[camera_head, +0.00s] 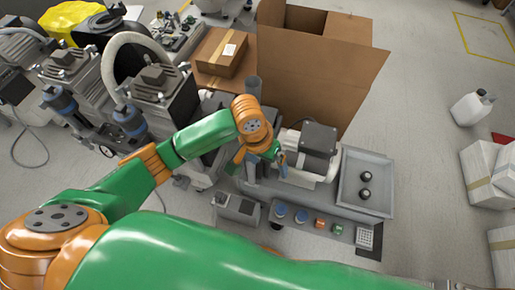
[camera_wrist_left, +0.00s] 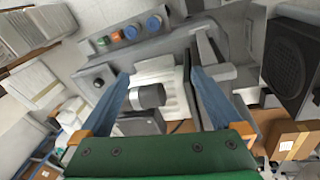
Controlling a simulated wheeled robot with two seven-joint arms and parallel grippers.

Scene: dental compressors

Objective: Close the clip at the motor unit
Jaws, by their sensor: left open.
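The motor unit (camera_head: 312,150), white with a dark grey box-shaped part, sits on a grey bench in the middle of the head view. My left gripper (camera_head: 279,161) is at its left side, pointing down. In the left wrist view, its two blue fingers stand wide apart, with the white ribbed motor body (camera_wrist_left: 172,92) and a grey cylinder (camera_wrist_left: 148,96) showing between and beyond them. Nothing is held. I cannot clearly make out the clip; the fingers and arm may hide it. My right gripper is not in view.
A grey tray (camera_head: 350,199) with two dark knobs lies right of the motor. Blue, orange and green parts (camera_head: 319,223) line the bench's front. A large open cardboard box (camera_head: 318,80) stands behind. Compressors (camera_head: 163,95) crowd the left.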

